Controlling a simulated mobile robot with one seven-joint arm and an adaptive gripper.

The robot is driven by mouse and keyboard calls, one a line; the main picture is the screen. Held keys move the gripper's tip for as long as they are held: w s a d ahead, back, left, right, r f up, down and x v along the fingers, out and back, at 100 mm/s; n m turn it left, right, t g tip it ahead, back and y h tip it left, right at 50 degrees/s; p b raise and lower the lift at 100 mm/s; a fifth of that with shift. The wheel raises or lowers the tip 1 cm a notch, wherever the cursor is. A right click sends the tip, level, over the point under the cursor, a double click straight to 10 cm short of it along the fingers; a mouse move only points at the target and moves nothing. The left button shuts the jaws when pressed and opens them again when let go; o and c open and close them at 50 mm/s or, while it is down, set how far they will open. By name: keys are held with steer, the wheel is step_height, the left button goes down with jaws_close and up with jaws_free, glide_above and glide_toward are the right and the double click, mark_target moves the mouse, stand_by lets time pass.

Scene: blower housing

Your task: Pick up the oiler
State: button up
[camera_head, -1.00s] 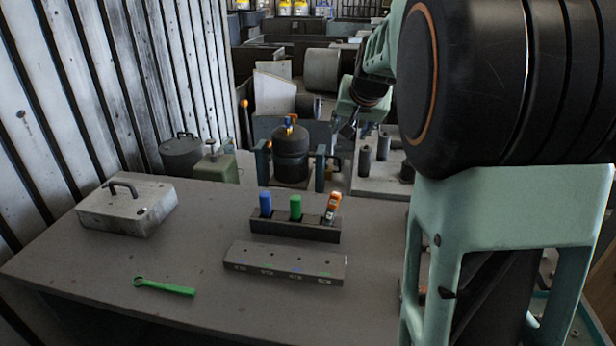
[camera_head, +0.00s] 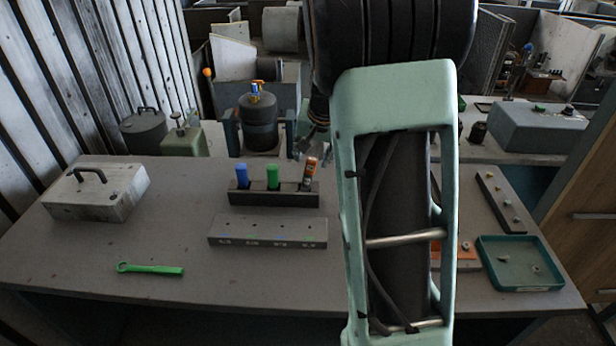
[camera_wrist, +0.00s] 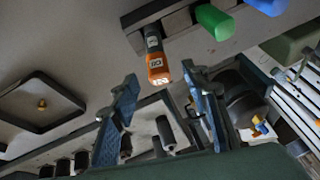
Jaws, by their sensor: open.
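An orange, dark and white labelled tube (camera_head: 311,174), which looks like the oiler, stands slightly tilted at the right end of a dark rack (camera_head: 275,200). A blue piece (camera_head: 241,174) and a green piece (camera_head: 272,177) stand beside it. My gripper (camera_head: 309,146) is just above and behind the tube in the head view, partly hidden by my arm. In the wrist view my gripper (camera_wrist: 160,84) is open and empty. The orange tube's end (camera_wrist: 157,70) shows between the blue-grey fingers in the picture; the exact gap in depth is unclear.
A grey labelled block (camera_head: 268,232) lies in front of the rack. A green wrench (camera_head: 150,269) and a metal box (camera_head: 95,190) are at left. A teal tray (camera_head: 521,263) is at right. A dark tank (camera_head: 259,125) stands behind the rack.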

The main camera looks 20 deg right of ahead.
mark_target(311, 163)
steer(key=x, duration=0.4)
steer(key=shift+d+f, duration=0.1)
steer(key=shift+f, duration=0.25)
jaws_close()
